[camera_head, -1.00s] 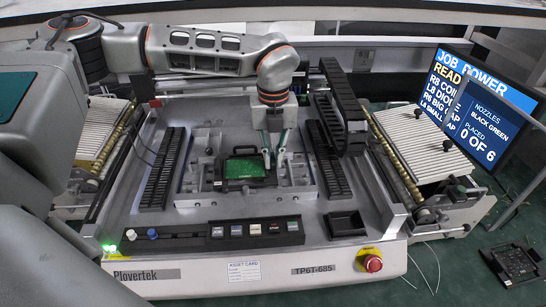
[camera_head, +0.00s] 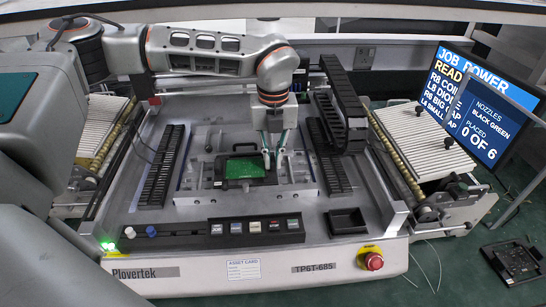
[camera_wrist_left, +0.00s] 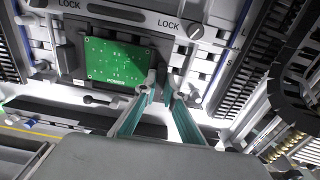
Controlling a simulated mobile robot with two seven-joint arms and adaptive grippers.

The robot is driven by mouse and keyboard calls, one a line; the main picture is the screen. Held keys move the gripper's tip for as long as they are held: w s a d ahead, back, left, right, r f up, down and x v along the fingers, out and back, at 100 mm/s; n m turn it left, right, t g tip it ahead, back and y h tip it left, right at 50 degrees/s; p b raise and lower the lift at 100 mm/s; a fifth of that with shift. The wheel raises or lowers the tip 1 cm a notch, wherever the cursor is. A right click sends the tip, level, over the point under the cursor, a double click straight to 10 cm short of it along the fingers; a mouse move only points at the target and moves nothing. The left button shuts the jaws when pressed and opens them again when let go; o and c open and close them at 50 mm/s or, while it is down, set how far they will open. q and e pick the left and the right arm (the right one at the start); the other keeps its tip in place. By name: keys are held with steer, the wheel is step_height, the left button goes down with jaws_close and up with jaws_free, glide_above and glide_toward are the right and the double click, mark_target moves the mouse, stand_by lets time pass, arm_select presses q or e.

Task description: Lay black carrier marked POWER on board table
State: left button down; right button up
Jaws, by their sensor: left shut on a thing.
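The black carrier (camera_head: 245,156) bears a green board (camera_head: 240,170) and lies low over the grey board table (camera_head: 296,187) in the machine's middle. In the left wrist view the word POWER shows on the near edge of the green board (camera_wrist_left: 115,58), with the carrier's dark rim (camera_wrist_left: 79,62) beside it. My left gripper (camera_head: 272,163) is shut on the carrier at its right side; its teal fingers (camera_wrist_left: 160,92) show in the wrist view. I cannot tell whether the carrier rests fully on the table. My right gripper is not in view.
Dark slotted racks flank the board table, left (camera_head: 163,170) and right (camera_head: 328,165). A black cable chain (camera_head: 343,105) rises at right. A button bar (camera_head: 215,235) and black tray (camera_head: 347,222) are in front. A screen (camera_head: 480,105) reads POWER.

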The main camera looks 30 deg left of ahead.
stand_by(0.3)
arm_select(q)
steer(key=c, duration=2)
jaws_free()
steer(key=shift+c, duration=0.2)
steer(key=c, duration=0.4)
steer(key=shift+r, duration=0.2)
steer(key=shift+r+p, duration=1.5)
steer(key=shift+r, duration=0.8)
steer(key=shift+r+p, duration=0.4)
steer(key=shift+r, duration=0.7)
